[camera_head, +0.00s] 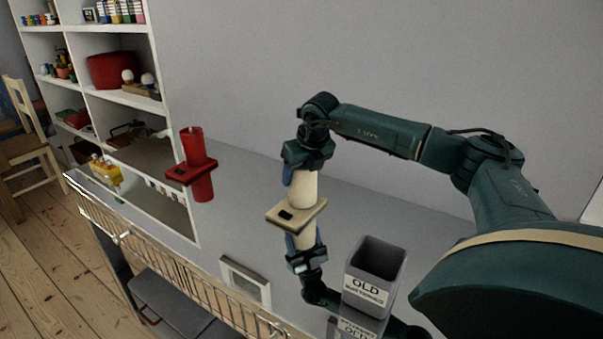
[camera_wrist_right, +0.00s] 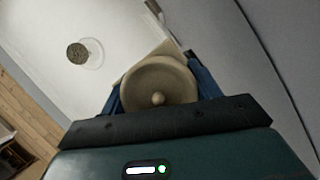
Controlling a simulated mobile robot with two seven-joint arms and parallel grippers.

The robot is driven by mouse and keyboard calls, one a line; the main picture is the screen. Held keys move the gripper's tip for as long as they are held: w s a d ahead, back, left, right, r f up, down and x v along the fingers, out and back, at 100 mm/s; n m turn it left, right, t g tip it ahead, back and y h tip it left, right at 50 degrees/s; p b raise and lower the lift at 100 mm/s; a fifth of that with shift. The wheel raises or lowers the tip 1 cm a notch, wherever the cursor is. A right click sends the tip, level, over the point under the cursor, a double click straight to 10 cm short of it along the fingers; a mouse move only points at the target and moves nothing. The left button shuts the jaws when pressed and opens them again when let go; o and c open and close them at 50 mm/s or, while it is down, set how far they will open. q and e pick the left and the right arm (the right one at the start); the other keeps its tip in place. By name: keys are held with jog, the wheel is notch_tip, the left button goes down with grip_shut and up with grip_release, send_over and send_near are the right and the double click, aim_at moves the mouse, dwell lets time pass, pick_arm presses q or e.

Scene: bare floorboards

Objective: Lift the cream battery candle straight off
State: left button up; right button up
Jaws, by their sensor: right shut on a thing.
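The cream candle (camera_head: 303,187) is upright at the middle of the shiny grey tabletop, with a flat cream base (camera_head: 297,213) at its foot. I see no clear gap between candle and base. My right gripper (camera_head: 302,172) comes down from above and is shut on the candle's upper part. In the right wrist view, the candle's round top (camera_wrist_right: 158,82) with its wick nub sits between the blue fingers, and a base corner shows behind it. A matching red candle (camera_head: 194,147) stands on a red base (camera_head: 190,173) to the left. My left gripper is not in view.
A grey bin marked OLD BATTERIES (camera_head: 374,275) stands right of the candle, near my arm. A small framed panel (camera_head: 246,283) is near the wire-railed front edge. White shelves (camera_head: 155,70) stand at the left. The tabletop mirrors things. The wall is behind.

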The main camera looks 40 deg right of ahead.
jog(key=shift+r+p, duration=0.55)
jog(key=shift+r, duration=0.3)
jog(key=shift+r, duration=0.2)
jog(key=shift+r+p, duration=2.2)
jog(key=shift+r, duration=0.4)
jog(key=shift+f, duration=0.1)
